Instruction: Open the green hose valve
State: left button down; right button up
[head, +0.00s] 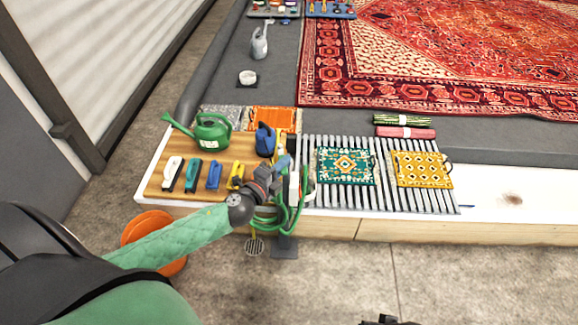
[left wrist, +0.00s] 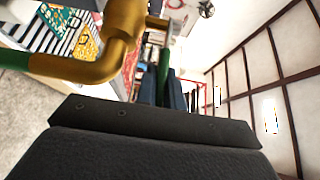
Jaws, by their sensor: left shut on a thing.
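My left gripper (head: 283,163) is at the front edge of the bench, at the upright post that carries the coiled green hose (head: 292,216). In the left wrist view a brass pipe (left wrist: 118,45) bends across the upper left, with the green hose (left wrist: 14,58) joined to its end. The left gripper's dark fingers (left wrist: 164,92) are shut on an upright green piece, which I take as the green hose valve's handle (left wrist: 163,68). Most of the valve is hidden by the gripper in the head view. A dark tip of what looks like my right gripper (head: 385,321) shows at the bottom edge; its jaws are not clear.
A green watering can (head: 211,133), a blue jug (head: 265,139) and several brushes (head: 192,175) stand on the wooden board, close to the left arm. An orange bucket (head: 146,224) is on the floor, partly behind my left arm.

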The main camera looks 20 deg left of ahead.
dwell(0.3)
pick_arm(q)
jog(key=c, duration=1.5)
grip_release()
jog(key=shift+s+a, duration=0.1)
